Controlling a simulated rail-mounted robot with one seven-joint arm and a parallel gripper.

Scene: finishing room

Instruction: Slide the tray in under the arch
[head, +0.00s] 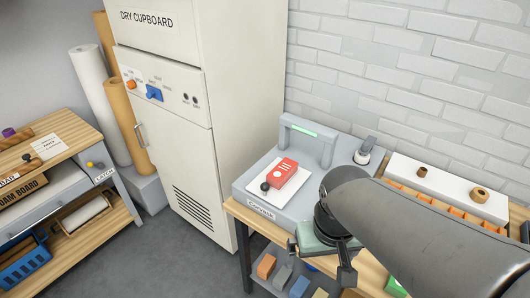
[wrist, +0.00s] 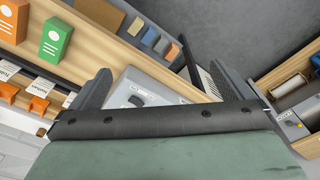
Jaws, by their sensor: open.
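The white tray (head: 291,194) lies on the grey machine top (head: 244,184) in front of the grey arch (head: 286,138), which has a green strip on its crossbar. A red block (head: 285,172) sits on the tray, and a dark round knob (head: 265,186) is at its front left. My gripper (head: 320,262) is in front of and to the right of the tray, apart from it. In the wrist view my gripper (wrist: 160,72) is open with nothing between its fingers; part of a grey surface with a dark knob (wrist: 137,101) shows beyond.
A tall cream cupboard (head: 232,110) stands left of the machine. A white rack (head: 445,187) with orange slots is on the bench at right. Several blocks (head: 282,276) lie on the shelf below. A wooden bench (head: 60,130) is far left.

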